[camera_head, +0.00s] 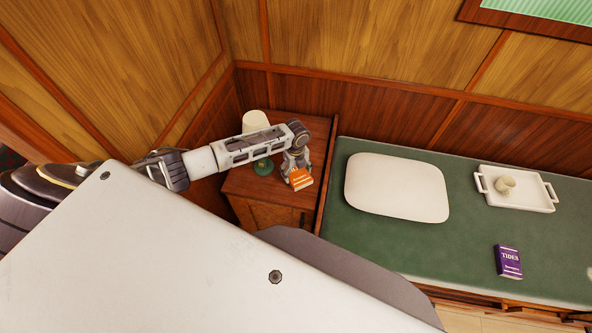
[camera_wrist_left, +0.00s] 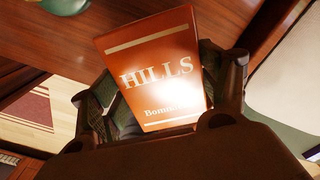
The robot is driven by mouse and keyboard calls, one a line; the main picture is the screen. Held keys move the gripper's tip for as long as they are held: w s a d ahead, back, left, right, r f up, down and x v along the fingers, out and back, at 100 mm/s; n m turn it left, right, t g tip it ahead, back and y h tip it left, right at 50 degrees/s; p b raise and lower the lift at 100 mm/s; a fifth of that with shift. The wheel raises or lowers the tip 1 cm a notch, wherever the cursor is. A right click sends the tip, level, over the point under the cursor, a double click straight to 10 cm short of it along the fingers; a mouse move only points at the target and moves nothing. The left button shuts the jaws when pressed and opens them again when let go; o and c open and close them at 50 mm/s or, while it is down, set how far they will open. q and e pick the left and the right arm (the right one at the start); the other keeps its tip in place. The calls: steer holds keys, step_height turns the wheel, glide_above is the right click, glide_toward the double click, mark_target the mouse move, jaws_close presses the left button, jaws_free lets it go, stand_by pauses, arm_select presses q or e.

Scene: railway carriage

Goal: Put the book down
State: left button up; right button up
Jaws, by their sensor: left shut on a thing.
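An orange book (camera_head: 301,179) titled HILLS is held in my left gripper (camera_head: 297,168), over the front right part of a small wooden cabinet (camera_head: 262,191) in the corner. In the left wrist view the book (camera_wrist_left: 153,68) sits between the two fingers of the left gripper (camera_wrist_left: 165,95), its cover facing the camera. I cannot tell whether the book touches the cabinet top. My right gripper is not in view.
A lamp with a cream shade (camera_head: 255,121) and green base (camera_head: 263,167) stands on the cabinet. To the right, a green berth (camera_head: 455,235) holds a white pillow (camera_head: 397,187), a white tray (camera_head: 530,204) with a small cream object, and a purple book (camera_head: 508,262).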

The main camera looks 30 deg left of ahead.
arm_select(q)
steer(key=shift+f+b, duration=1.4)
steer(key=shift+f, duration=1.45)
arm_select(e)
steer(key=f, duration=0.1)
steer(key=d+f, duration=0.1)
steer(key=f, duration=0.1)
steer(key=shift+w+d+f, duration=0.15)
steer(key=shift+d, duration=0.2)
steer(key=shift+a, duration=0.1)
arm_select(q)
steer(key=shift+f, duration=0.25)
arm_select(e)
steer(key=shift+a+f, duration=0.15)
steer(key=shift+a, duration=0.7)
